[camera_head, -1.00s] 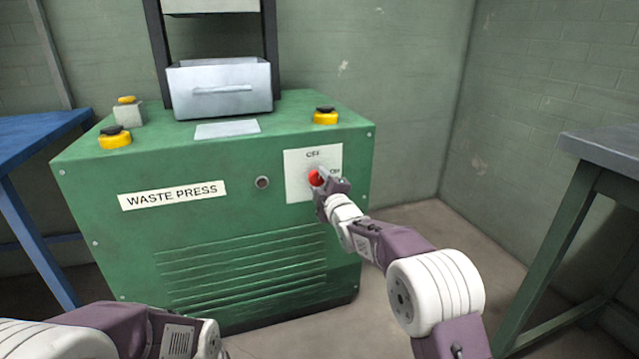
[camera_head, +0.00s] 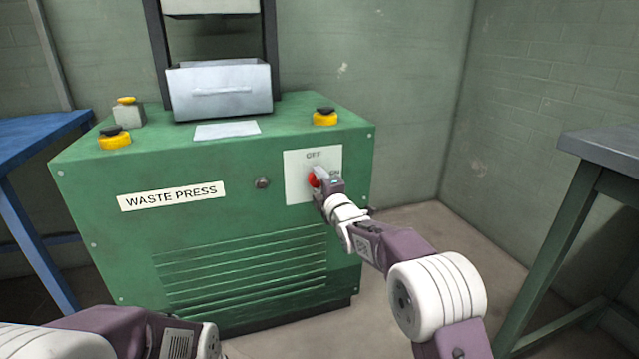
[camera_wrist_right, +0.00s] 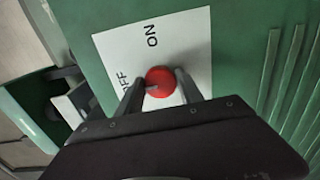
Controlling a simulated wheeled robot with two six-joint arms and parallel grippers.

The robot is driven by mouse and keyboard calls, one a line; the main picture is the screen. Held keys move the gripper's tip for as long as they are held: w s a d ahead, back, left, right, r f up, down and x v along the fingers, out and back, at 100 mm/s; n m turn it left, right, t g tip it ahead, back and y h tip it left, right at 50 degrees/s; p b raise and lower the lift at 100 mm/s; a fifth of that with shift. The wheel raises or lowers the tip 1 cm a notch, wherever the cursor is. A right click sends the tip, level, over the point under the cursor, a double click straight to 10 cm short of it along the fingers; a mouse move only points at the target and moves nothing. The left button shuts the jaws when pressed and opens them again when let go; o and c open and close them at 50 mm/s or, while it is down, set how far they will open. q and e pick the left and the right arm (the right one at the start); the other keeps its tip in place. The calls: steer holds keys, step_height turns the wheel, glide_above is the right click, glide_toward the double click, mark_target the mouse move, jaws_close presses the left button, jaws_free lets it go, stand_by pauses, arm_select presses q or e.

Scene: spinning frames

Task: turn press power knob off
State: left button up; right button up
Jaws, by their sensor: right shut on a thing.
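The waste press (camera_head: 130,165) is a green cabinet. On the right of its front is a white plate (camera_head: 297,190) lettered OFF at the top. The red power knob (camera_head: 313,180) sits on this plate, partly hidden by my right gripper (camera_head: 319,180). In the right wrist view the knob (camera_wrist_right: 160,82) lies between the two fingers of my right gripper (camera_wrist_right: 158,84), which is shut on it. A pale mark on the knob points towards the OFF side. ON is readable on the plate (camera_wrist_right: 190,45). My left arm shows at the bottom left, its gripper out of view.
A small round lamp (camera_head: 262,183) left of the plate looks dark. Yellow-and-black buttons (camera_head: 325,117) and a metal bin (camera_head: 219,90) are on top of the press. A blue table (camera_head: 40,130) stands left, a grey table (camera_head: 610,145) right. Bare floor lies between press and grey table.

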steer(key=shift+f, duration=0.1)
steer(key=o, duration=1.4)
steer(key=shift+s, duration=0.1)
steer(key=p+v, duration=0.3)
steer(key=v, duration=0.6)
